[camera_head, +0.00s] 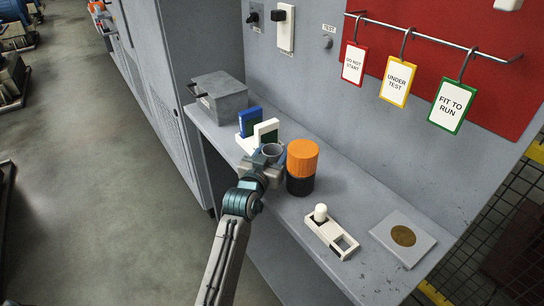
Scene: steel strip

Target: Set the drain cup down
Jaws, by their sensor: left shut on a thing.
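My left gripper (268,158) is over the steel shelf (350,200), at its front edge. It is shut on the drain cup (273,149), a small grey cup whose open rim faces up. The cup looks upright. It is just left of an orange and black canister (302,160), with little or no gap in this view. The gripper hides the cup's lower part, so I cannot tell whether it touches the shelf. My right gripper is not in view.
A white fixture with a knob (330,231) and a grey plate with a brass disc (403,237) lie at the right. Tags (398,80) hang above.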

